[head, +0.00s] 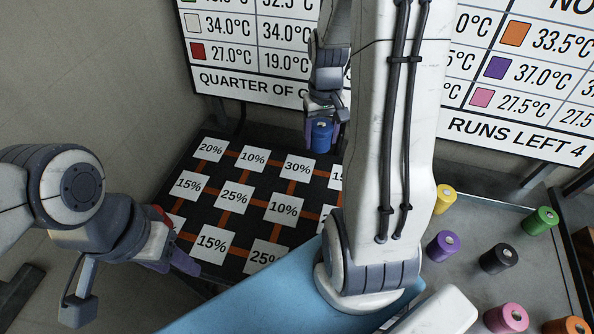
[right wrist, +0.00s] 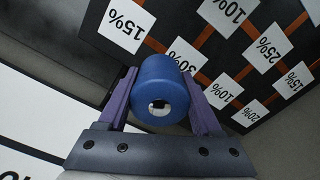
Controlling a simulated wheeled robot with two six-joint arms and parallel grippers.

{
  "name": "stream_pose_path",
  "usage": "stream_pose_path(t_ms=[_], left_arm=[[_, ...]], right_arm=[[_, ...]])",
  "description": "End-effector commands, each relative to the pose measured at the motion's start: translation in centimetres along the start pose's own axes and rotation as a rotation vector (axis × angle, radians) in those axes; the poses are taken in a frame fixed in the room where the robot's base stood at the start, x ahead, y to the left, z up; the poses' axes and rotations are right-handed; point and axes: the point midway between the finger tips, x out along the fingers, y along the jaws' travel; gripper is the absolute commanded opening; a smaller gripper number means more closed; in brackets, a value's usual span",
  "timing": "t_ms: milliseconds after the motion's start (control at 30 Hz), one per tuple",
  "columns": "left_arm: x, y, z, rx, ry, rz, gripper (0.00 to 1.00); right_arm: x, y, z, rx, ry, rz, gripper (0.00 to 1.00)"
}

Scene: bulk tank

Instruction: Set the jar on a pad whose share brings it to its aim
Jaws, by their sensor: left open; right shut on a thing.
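The blue jar (head: 321,136) is upright between the fingers of my right gripper (head: 322,128), near the far edge of the black mat. It also shows in the right wrist view (right wrist: 160,88), with purple fingers on both sides. The mat (head: 262,182) carries white pads joined by orange lines. Readable pads include 20% (head: 210,149), 10% (head: 254,157), 30% (head: 298,167), 15% (head: 188,185), 25% (head: 236,196) and another 10% (head: 285,207). My right arm hides the mat's right part. My left gripper (head: 178,262) is open and empty by the mat's near left edge.
A grey table at right holds yellow (head: 445,199), green (head: 541,220), purple (head: 443,246), black (head: 499,258), pink (head: 506,318) and orange (head: 569,326) jars. A left board (head: 262,86) and right board (head: 520,132), reading "RUNS LEFT 4", list temperatures; the blue row is not visible.

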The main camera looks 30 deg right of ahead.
Motion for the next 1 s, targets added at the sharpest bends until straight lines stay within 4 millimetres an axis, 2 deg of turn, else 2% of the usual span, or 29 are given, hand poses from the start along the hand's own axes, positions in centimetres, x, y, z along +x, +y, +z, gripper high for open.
stream_pose_path(t_ms=[33,100,200,267,367,700,833,1000], left_arm=[[1.0,-0.1,0.1,0.000,0.000,0.000,0.50],[1.4,-0.1,0.1,0.000,0.000,0.000,0.50],[1.6,-0.1,0.1,0.000,0.000,0.000,0.50],[1.6,-0.1,0.1,0.000,0.000,0.000,0.50],[1.4,-0.1,0.1,0.000,0.000,0.000,0.50],[0.5,0.0,0.0,0.000,0.000,0.000,0.50],[0.3,0.0,0.0,0.000,0.000,0.000,0.50],[0.1,0.0,0.0,0.000,0.000,0.000,0.50]], right_arm=[[0.0,1.8,0.9,0.046,0.005,0.001,0.03],[-0.3,3.5,2.0,0.084,0.004,0.001,0.03],[-0.7,4.7,3.0,0.116,0.002,0.000,0.03],[-0.6,4.8,3.1,0.124,-0.001,-0.001,0.03],[0.1,3.6,2.5,0.122,-0.004,-0.001,0.03],[4.6,-2.8,-1.2,0.122,-0.005,0.000,0.03],[5.6,-4.2,-2.2,0.125,-0.002,0.000,0.03],[6.7,-4.8,-2.5,0.130,-0.003,0.000,0.03]])
